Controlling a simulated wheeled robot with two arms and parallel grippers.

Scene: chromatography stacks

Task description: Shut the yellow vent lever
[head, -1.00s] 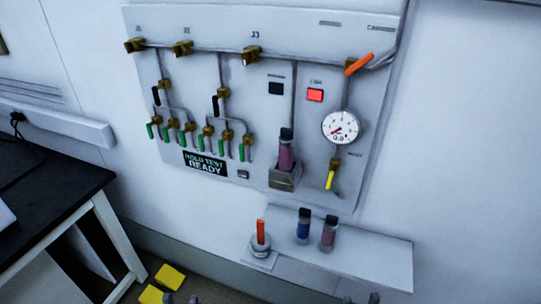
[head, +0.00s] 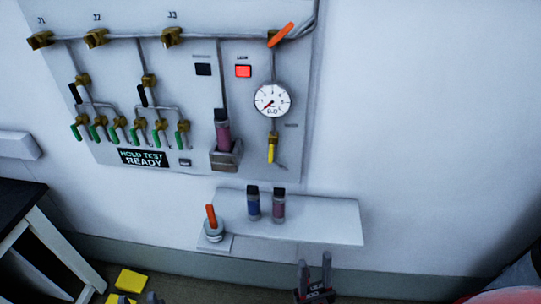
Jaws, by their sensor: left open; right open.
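The yellow vent lever (head: 271,153) hangs almost straight down from a brass valve (head: 273,135). The valve sits on the pipe below the round white gauge (head: 272,100), on the right part of the wall panel (head: 190,100). My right gripper (head: 315,268) is at the bottom edge, below the shelf, with its two fingers apart and nothing between them. It is well below the lever and does not touch it. My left gripper (head: 138,298) only just shows at the bottom edge; its fingertips are apart. Most of it is out of the picture.
A white shelf (head: 320,220) juts out below the panel, carrying a blue cylinder (head: 253,205), a purple one (head: 279,206) and an orange-handled piece (head: 211,218). Another orange lever (head: 281,35) is above the gauge. A dark table (head: 25,210) stands at left. The wall at right is clear.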

